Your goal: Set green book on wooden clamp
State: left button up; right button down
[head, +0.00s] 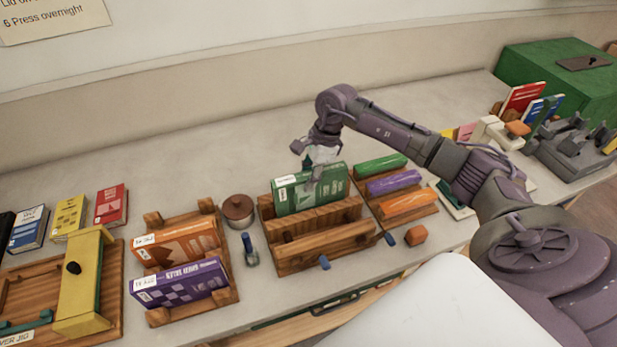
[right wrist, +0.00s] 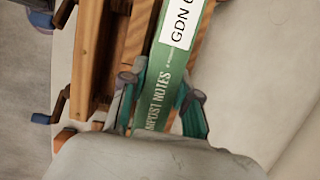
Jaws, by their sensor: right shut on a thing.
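The green book (head: 308,194) stands on its edge, spine up, at the rear part of the wooden clamp (head: 325,240). Its lower part is hidden behind the clamp's boards, and I cannot tell whether it touches the bottom. My right gripper (head: 318,172) is shut on the book from above. In the right wrist view its fingers (right wrist: 162,88) sit on either side of the green spine (right wrist: 155,98), which carries a white label. Wooden clamp boards (right wrist: 95,55) run alongside the book there. My left gripper is not in view.
Left of the clamp are a brown round pot (head: 238,211) and a wooden rack with an orange book (head: 180,243) and a purple book (head: 182,283). Right are green, purple and orange blocks (head: 394,183) on a rack. The table behind is clear.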

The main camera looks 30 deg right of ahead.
jog(key=shift+f, duration=0.1)
dwell(0.3)
jog(key=shift+f+b, duration=1.1)
jog(key=shift+b, duration=0.1)
dwell(0.6)
jog(key=shift+f+b, duration=1)
jog(key=shift+b, duration=0.3)
dwell(0.9)
jog(key=c, duration=0.8)
grip_release()
jog(key=shift+o, duration=0.2)
